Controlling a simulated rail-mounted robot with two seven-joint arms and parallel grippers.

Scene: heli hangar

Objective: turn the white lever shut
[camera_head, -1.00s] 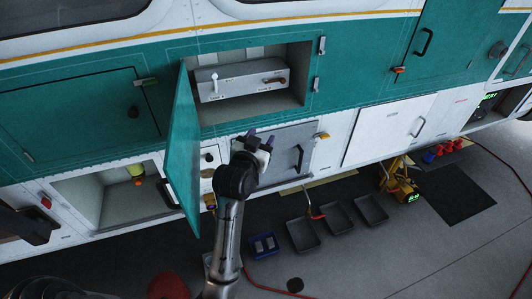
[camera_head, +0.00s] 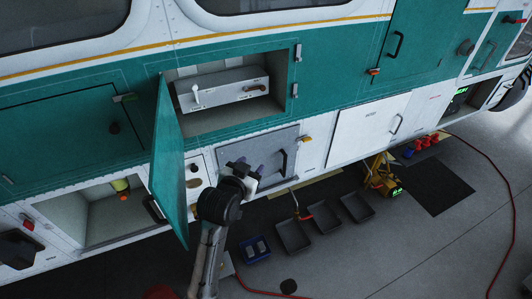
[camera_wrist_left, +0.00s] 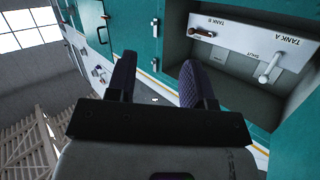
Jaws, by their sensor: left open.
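The white lever (camera_head: 196,96) stands on the left part of a grey valve box (camera_head: 222,92) inside the open teal-framed compartment. In the left wrist view the white lever (camera_wrist_left: 269,68) is at the right, by the labels TANK A and SHUT. A brown-red lever (camera_head: 256,88) lies on the box's other end, by TANK B in the left wrist view (camera_wrist_left: 201,33). My left gripper (camera_head: 250,166) is open and empty, below and right of the white lever, in front of the lower grey panel. Its two dark fingers (camera_wrist_left: 157,65) are spread apart. My right gripper is not in view.
The open teal door (camera_head: 168,160) stands out left of the compartment, beside my left arm. A lower open bay (camera_head: 105,215) is further left. Grey trays (camera_head: 293,237), a blue bin (camera_head: 254,250) and a yellow device (camera_head: 382,178) are on the floor.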

